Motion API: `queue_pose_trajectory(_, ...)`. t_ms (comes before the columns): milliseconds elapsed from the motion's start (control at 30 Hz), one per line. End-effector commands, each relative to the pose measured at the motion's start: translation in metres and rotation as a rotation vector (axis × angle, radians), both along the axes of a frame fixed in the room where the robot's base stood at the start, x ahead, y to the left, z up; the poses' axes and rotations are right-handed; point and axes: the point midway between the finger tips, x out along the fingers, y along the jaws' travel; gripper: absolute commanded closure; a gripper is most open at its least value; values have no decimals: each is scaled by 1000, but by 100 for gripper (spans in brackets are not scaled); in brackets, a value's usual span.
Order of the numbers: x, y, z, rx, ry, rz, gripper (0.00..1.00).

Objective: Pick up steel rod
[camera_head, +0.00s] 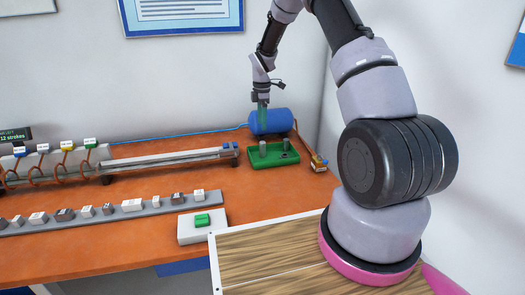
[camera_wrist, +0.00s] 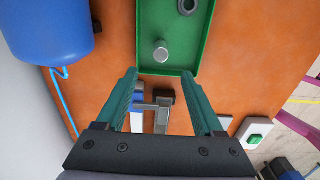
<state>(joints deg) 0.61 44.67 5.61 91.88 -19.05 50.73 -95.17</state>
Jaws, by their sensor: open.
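A green tray (camera_head: 262,163) stands on the orange bench, and it also shows in the wrist view (camera_wrist: 173,71). A light grey metal rod (camera_head: 263,149), seemingly the steel rod, stands upright in the tray's left part. In the wrist view this rod (camera_wrist: 161,52) appears just beyond my fingertips, between their lines. A darker ring-ended piece (camera_wrist: 187,6) stands farther along in the tray. My gripper (camera_head: 263,110) points down above the tray; in the wrist view my gripper (camera_wrist: 159,82) is open with nothing between its teal fingers.
A blue tank (camera_head: 270,121) lies behind the tray, close to my gripper. A metal rail (camera_head: 170,157) ends left of the tray. A row of small blocks (camera_head: 130,206) and a green button box (camera_head: 202,226) are nearer. Bare bench lies between them.

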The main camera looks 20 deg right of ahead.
Motion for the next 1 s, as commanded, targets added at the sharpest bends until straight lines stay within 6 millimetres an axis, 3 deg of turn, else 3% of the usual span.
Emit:
queue_pose_trajectory(300, 0, 0, -48, -1, 5, 10, 31)
queue_pose_trajectory(567, -1, 0, -65, -1, 5, 9, 31)
queue_pose_trajectory(833, -2, -2, -104, -1, 6, 7, 31)
queue_pose_trajectory(1000, -1, -2, -110, -1, 2, 8, 31)
